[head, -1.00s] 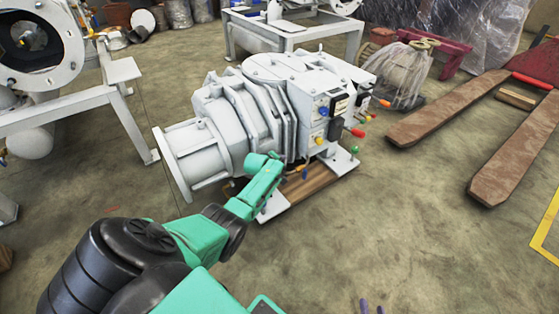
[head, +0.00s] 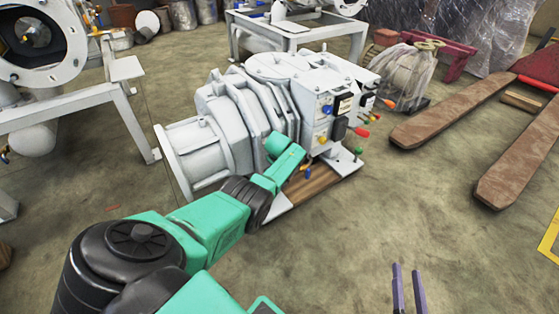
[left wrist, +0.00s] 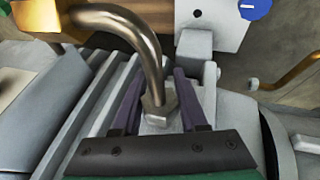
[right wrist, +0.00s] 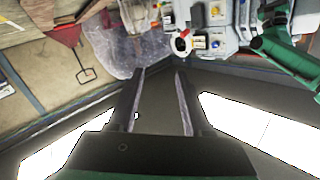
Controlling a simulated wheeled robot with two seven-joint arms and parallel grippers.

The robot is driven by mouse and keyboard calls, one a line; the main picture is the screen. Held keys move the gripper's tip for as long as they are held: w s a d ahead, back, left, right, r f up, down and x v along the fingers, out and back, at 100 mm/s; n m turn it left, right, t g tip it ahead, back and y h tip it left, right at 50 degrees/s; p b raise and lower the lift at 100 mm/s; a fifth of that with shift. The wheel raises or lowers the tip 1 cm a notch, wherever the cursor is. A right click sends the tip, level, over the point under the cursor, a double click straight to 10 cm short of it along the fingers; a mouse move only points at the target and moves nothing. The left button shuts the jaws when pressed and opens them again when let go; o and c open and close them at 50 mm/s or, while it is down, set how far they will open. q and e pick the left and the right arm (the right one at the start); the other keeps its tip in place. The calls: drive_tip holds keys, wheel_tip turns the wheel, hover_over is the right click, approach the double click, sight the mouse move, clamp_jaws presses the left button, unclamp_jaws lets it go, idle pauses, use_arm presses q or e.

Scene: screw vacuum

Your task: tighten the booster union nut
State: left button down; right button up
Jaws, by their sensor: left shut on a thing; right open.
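The booster pump (head: 235,120) is a large white ribbed machine in the head view. In the left wrist view, a bent metal pipe (left wrist: 150,45) comes down to the union nut (left wrist: 158,108), a small metal hex nut on the pump's grey body. My left gripper (left wrist: 160,80) is shut on the nut, with one dark purple finger on each side of it. In the head view my left arm hides that gripper and the nut. My right gripper (head: 408,270) is open and empty, away from the pump at the lower right. Its two fingers also show in the right wrist view (right wrist: 160,72).
Coloured knobs and a valve panel (head: 335,110) are on the pump's right side. The pump stands on a wooden pallet (head: 312,186). A pallet jack (head: 450,115) is to the right, a white frame (head: 115,100) to the left. The front floor is clear.

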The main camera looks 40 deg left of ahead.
use_arm(q)
drive_tip(key=shift+s+f+g, duration=0.1)
drive_tip(key=shift+s+g, duration=0.05)
drive_tip(key=shift+g, duration=0.15)
use_arm(e)
drive_tip(key=w+r+t, duration=0.2)
drive_tip(key=w+r, duration=0.1)
drive_tip(key=r, duration=0.4)
drive_tip(key=shift+d, duration=0.25)
drive_tip(key=shift+w, duration=0.1)
use_arm(q)
drive_tip(key=shift+c, duration=2.2)
unclamp_jaws()
